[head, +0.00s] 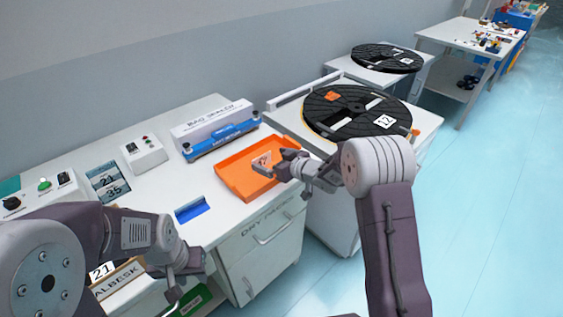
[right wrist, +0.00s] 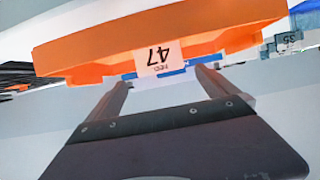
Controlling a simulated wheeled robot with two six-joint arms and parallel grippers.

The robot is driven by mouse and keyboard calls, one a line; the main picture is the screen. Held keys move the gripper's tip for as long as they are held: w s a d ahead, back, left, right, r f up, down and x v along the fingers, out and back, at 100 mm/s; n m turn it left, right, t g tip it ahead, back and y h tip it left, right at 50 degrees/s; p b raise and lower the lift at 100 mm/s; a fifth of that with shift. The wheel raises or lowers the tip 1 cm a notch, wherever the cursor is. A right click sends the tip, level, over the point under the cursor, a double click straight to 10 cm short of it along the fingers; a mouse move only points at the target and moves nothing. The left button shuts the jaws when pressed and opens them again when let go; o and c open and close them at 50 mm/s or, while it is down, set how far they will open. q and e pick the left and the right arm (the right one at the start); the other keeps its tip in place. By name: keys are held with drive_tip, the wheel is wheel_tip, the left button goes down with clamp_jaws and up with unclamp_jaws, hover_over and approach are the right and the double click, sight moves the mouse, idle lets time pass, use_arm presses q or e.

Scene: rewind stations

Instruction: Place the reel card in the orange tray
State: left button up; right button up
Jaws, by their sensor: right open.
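The reel card (head: 262,161) is a small pale card at the orange tray (head: 226,170), just off my right gripper's tips in the head view. In the right wrist view the card (right wrist: 160,57) shows the number 47 upside down against the tray wall (right wrist: 110,45). My right gripper (head: 270,166) is open over the tray, and its fingers (right wrist: 160,82) stand apart with the card beyond them. I cannot tell whether the card touches the tray floor. My left gripper (head: 184,282) hangs low in front of the bench; its jaws are not clear.
A bag sealer (head: 212,122) stands behind the tray. A blue item (head: 191,209) lies left of it on the bench. A black reel marked 12 (head: 340,112) is on the stand to the right, with another reel (head: 387,57) behind. The floor at right is clear.

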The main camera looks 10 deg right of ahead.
drive_tip(key=v, duration=0.8)
drive_tip(key=shift+s+d+p, duration=0.15)
drive_tip(key=shift+p, duration=0.15)
drive_tip(key=s+d+f+m+g+h, duration=0.2)
drive_tip(key=s+d+f+m+h, duration=0.2)
drive_tip(key=s+d+h, duration=0.3)
drive_tip(key=s+f+m+g, duration=0.1)
drive_tip(key=s+g, duration=0.3)
drive_tip(key=s, duration=0.6)
drive_tip(key=s+d+f+m+g, duration=0.1)
drive_tip(key=s+f+m+g, duration=0.1)
drive_tip(key=s, duration=0.8)
drive_tip(key=shift+d+f+g, duration=0.15)
drive_tip(key=shift+f+g, duration=0.5)
drive_tip(key=shift+g, duration=0.25)
